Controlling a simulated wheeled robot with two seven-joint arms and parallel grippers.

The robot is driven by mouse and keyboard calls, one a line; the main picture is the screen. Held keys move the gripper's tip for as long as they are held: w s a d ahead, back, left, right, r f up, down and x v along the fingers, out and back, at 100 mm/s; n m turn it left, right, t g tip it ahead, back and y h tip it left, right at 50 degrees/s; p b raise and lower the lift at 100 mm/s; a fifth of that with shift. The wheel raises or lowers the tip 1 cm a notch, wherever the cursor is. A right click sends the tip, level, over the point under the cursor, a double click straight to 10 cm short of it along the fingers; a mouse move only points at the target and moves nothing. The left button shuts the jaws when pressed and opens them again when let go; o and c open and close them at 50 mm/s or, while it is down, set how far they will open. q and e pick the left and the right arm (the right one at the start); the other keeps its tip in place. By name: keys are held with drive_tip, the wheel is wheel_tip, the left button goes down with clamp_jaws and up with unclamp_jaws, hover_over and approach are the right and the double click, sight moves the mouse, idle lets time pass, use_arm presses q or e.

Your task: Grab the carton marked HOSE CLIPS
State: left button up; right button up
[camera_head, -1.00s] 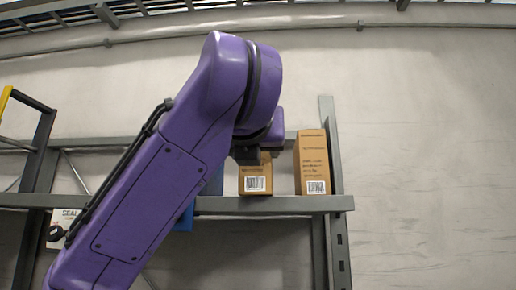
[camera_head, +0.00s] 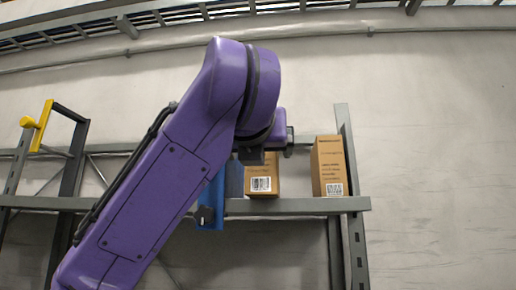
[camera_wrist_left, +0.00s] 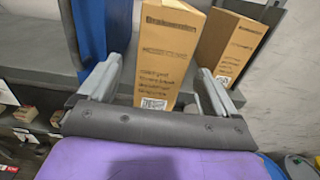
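Two brown cartons stand upright on a grey shelf in the head view: a shorter one (camera_head: 263,181) and a taller one (camera_head: 328,166) at the shelf's right end. I cannot read HOSE CLIPS on either; the print is too small or blurred. My left gripper (camera_head: 270,149) is at the shorter carton's top, partly hidden by my purple arm. In the left wrist view the left gripper (camera_wrist_left: 160,72) is open, with a carton (camera_wrist_left: 168,52) between its fingers in the picture; I see no contact. The other carton (camera_wrist_left: 228,45) is right of it. My right gripper is not in view.
The grey shelf (camera_head: 290,206) ends at an upright post (camera_head: 350,180). A blue item (camera_head: 212,200) is left of the shorter carton, partly behind my arm. A yellow-topped post (camera_head: 42,125) stands at the left. Bare wall is at the right.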

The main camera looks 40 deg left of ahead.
use_arm(q)
drive_tip(key=shift+s, duration=0.1)
drive_tip(key=b+v, duration=0.3)
drive_tip(key=v, duration=0.7)
drive_tip(key=shift+s, duration=0.15)
drive_tip(key=shift+d, duration=0.1)
